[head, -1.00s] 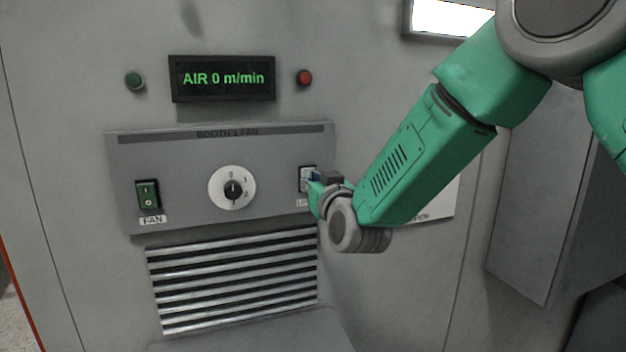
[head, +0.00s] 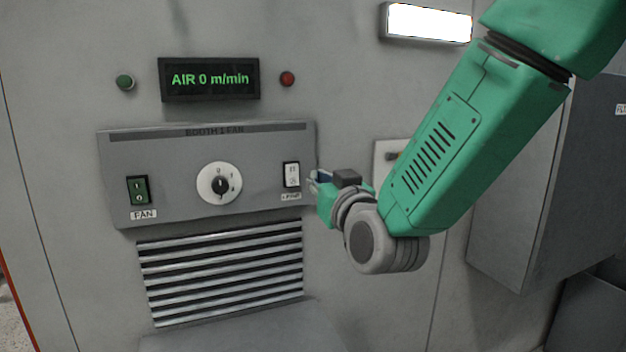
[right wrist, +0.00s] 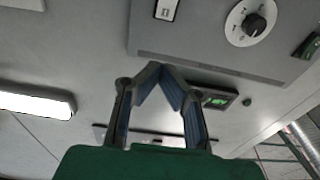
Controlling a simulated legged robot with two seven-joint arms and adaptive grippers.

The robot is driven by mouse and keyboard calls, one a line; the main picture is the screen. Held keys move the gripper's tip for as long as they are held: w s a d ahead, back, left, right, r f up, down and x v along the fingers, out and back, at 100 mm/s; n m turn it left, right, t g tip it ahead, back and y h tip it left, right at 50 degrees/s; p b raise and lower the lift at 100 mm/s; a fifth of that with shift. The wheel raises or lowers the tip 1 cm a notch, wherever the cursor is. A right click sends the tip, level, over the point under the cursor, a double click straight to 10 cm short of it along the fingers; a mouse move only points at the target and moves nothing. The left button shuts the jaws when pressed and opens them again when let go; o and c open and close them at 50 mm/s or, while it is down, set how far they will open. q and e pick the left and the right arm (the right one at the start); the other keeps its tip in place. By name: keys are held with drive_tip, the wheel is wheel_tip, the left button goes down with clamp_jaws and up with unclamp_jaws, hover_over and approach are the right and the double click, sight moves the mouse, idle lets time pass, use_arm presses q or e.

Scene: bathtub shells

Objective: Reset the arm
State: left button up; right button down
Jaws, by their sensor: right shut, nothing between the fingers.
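My right arm (head: 450,150) reaches in from the upper right in the head view. My right gripper (head: 312,177) is just right of the white lamp switch (head: 292,175) on the booth fan panel (head: 260,190), and a gap shows between them. In the right wrist view the fingertips of this gripper (right wrist: 160,68) meet in a point with nothing held. The lamp switch (right wrist: 166,9) shows there beyond the tips. My left gripper is not in view.
The panel also carries a green fan switch (head: 138,190) and a rotary dial (head: 219,184). Above is a display (head: 209,79) reading AIR 0 m/min, between a green button (head: 125,82) and a red one (head: 287,78). Slats (head: 220,268) lie below. A grey cabinet (head: 545,200) stands at right.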

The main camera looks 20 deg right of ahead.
drive_tip(key=shift+s+a, duration=0.1)
idle(0.4)
drive_tip(key=s+d+f+g, duration=0.1)
drive_tip(key=s+f+g, duration=0.25)
drive_tip(key=f, duration=0.75)
drive_tip(key=s+d+f+g, duration=0.1)
drive_tip(key=s+f+g, duration=0.25)
drive_tip(key=f, duration=0.75)
drive_tip(key=s+d+f+g, duration=0.15)
drive_tip(key=s+f, duration=0.25)
drive_tip(key=f, duration=0.7)
drive_tip(key=s+d+f+g, duration=0.1)
drive_tip(key=s+f+g, duration=0.2)
drive_tip(key=s, duration=0.6)
drive_tip(key=s+d+f+g, duration=0.2)
drive_tip(key=s+f+g, duration=0.1)
drive_tip(key=s+f, duration=0.5)
drive_tip(key=s+d+f+g+b, duration=0.1)
drive_tip(key=s+f+g, duration=0.3)
drive_tip(key=s, duration=0.6)
wheel_tip(320, 180, down, 2)
drive_tip(key=shift+s+d+f+h, duration=0.2)
drive_tip(key=shift+d+f+h, duration=0.05)
drive_tip(key=shift+h, duration=0.05)
drive_tip(key=shift+w, duration=0.15)
